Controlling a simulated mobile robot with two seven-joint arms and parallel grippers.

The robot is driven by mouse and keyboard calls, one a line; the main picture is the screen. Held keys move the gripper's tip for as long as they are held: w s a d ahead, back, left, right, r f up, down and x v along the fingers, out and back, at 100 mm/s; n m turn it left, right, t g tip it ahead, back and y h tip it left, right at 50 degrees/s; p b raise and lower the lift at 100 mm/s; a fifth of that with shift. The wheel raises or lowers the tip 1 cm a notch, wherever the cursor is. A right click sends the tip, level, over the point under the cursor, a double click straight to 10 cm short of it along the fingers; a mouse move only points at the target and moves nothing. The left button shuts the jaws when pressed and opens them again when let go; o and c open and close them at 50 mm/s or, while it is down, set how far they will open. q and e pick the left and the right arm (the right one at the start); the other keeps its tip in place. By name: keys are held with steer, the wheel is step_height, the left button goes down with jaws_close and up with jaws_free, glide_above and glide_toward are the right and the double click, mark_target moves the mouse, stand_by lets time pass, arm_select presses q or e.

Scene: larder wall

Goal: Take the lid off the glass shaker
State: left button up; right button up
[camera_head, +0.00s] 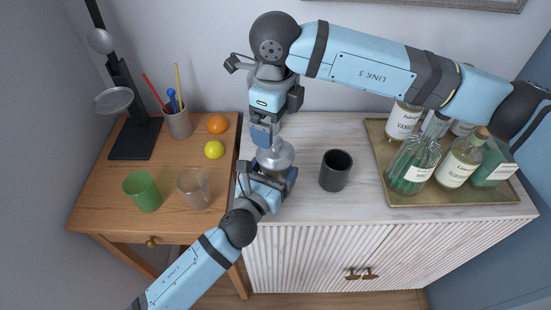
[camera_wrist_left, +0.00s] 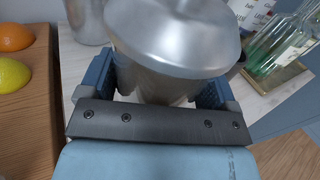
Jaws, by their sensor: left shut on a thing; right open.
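The shaker stands on the pale worktop of the white cabinet, with its silver domed lid (camera_head: 277,153) on top. In the left wrist view the shiny lid (camera_wrist_left: 180,32) fills the upper middle, and the grey-looking shaker body (camera_wrist_left: 165,88) shows below it. My left gripper (camera_head: 270,180) comes in from the front and is shut around the body, below the lid; its fingers also flank the body in the left wrist view (camera_wrist_left: 165,92). My right gripper (camera_head: 262,136) points down just behind and above the lid, open. Whether its fingertips touch the lid I cannot tell.
A black cup (camera_head: 335,171) stands close to the right of the shaker. A brass tray (camera_head: 480,197) with several bottles is further right. The wooden table on the left holds a green cup (camera_head: 143,190), a clear glass (camera_head: 194,187), a lemon (camera_head: 214,150) and an orange (camera_head: 217,124).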

mark_target(275, 140)
step_height(275, 140, up, 3)
steer(key=m, duration=0.2)
steer(key=shift+r+m, duration=0.15)
steer(key=shift+m, duration=0.15)
step_height(275, 140, down, 12)
steer(key=shift+r, duration=0.2)
steer(key=c, duration=0.7)
steer(key=shift+c, duration=0.2)
steer(key=shift+r, duration=0.15)
steer(key=shift+r, duration=1)
